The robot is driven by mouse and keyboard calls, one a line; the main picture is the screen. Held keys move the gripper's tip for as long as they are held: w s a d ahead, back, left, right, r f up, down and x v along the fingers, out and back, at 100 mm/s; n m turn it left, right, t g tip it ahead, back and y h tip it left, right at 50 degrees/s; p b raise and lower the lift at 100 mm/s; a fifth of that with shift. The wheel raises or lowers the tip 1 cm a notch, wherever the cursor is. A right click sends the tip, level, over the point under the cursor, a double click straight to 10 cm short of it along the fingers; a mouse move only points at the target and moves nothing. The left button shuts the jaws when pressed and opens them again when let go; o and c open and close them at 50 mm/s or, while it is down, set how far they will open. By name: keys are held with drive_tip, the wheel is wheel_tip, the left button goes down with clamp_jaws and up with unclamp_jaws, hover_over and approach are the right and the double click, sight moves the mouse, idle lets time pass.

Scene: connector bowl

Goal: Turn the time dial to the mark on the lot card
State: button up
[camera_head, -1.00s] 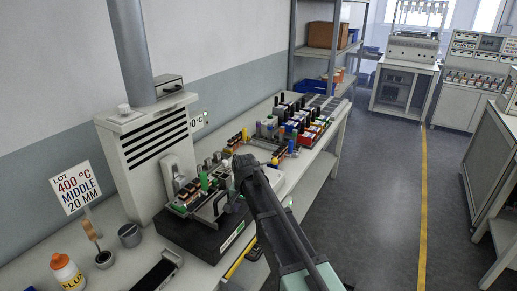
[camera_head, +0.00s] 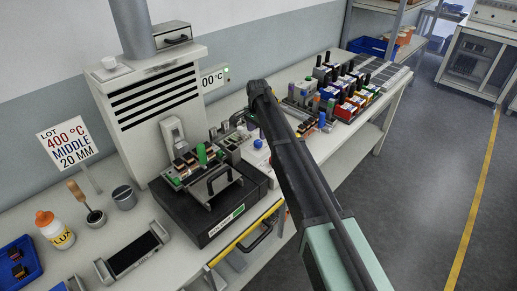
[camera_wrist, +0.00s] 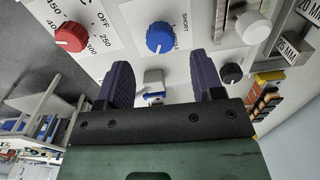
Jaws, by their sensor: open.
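The lot card (camera_head: 66,145) stands at the left of the bench in the head view and reads LOT 400 °C MIDDLE 20 MM. In the wrist view a blue dial (camera_wrist: 160,38) sits on a white panel, with SHORT printed to its right and a second word below, partly hidden. In the head view my arm hides the gripper.
A red dial (camera_wrist: 70,37) with temperature numbers and OFF is left of the blue one. A white knob (camera_wrist: 253,27) and a black knob (camera_wrist: 231,73) are to the right. A black box (camera_head: 215,205) with a handle and a bottle (camera_head: 55,231) stand on the bench.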

sight(258, 142)
wheel_tip(258, 142, down, 6)
drive_tip(key=b, duration=0.4)
drive_tip(key=shift+d, duration=0.1)
drive_tip(key=shift+r, duration=0.1)
drive_tip(key=c, duration=0.9)
drive_tip(key=shift+n, duration=0.3)
drive_tip(key=n, duration=1.1)
